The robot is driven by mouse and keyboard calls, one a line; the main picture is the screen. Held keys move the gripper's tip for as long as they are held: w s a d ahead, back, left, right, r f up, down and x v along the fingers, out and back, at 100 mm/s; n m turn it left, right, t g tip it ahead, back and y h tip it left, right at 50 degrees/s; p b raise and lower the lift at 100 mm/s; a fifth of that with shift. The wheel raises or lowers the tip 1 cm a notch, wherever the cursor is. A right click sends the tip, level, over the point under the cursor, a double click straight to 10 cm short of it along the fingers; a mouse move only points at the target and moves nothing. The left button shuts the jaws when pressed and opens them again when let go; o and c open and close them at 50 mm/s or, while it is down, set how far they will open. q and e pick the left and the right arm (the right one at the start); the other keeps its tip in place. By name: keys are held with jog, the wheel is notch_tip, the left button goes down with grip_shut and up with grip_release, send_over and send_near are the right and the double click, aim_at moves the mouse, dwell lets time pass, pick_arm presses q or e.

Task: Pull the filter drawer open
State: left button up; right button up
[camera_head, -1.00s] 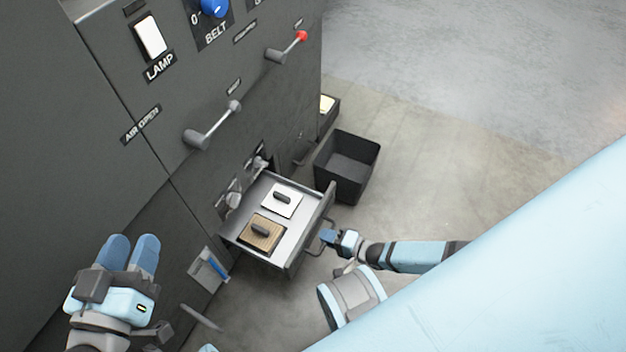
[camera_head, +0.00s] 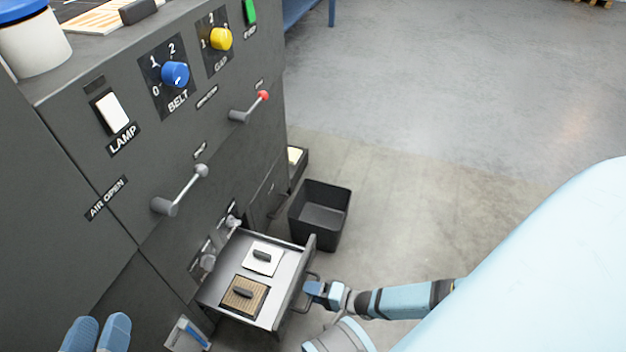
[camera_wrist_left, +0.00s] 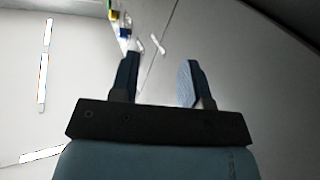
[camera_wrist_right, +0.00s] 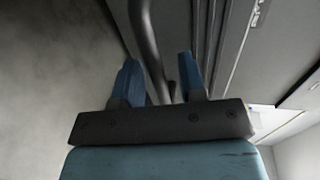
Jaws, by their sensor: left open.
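The filter drawer (camera_head: 282,309) is pulled out from the lower front of the dark machine. In it lie a white square plate (camera_head: 272,267) and a brown ribbed plate (camera_head: 257,304), each with a dark grip. My right gripper (camera_head: 308,289) is at the drawer's handle (camera_head: 302,304), outside its front panel. In the right wrist view the handle bar (camera_wrist_right: 148,40) passes between its two spread fingers (camera_wrist_right: 160,80), with a gap on one side. My left gripper (camera_head: 98,328) is partly cut off at the lower left. Its fingers (camera_wrist_left: 160,82) are apart and empty in the left wrist view.
A black bin (camera_head: 320,214) stands on the floor just beyond the drawer. The machine front has a grey lever (camera_head: 180,192), a red-tipped lever (camera_head: 250,107) and a blue BELT knob (camera_head: 175,74). A small holder with a blue item (camera_head: 188,335) sits below left. Floor at right is clear.

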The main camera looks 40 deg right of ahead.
aim_at(299, 277)
jog(key=o, duration=0.8)
notch_tip(299, 277, up, 8)
jog(key=p, duration=0.4)
jog(key=shift+w, duration=0.15)
jog(key=r+p, duration=0.1)
jog(key=r, duration=0.1)
jog(key=r+p, duration=0.1)
jog(key=r, duration=0.1)
jog(key=r+p, duration=0.1)
jog(key=r, duration=0.1)
jog(key=shift+w+d+r+p, duration=0.1)
jog(key=shift+w+p, duration=0.15)
jog(key=shift+p, duration=0.05)
notch_tip(299, 277, up, 4)
jog(key=shift+s+d+r+p, duration=0.1)
jog(key=shift+d+p, duration=0.05)
jog(key=shift+p, duration=0.55)
jog(key=c, duration=0.8)
pick_arm(q)
notch_tip(299, 277, up, 7)
jog(key=a+n+t+y, duration=0.1)
jog(key=t, duration=0.1)
jog(key=shift+a+n, duration=0.3)
pick_arm(e)
jog(key=shift+s+a+r, duration=0.15)
jog(key=shift+r, duration=0.25)
jog(key=shift+s+a+r, duration=0.1)
jog(key=shift+r, duration=0.3)
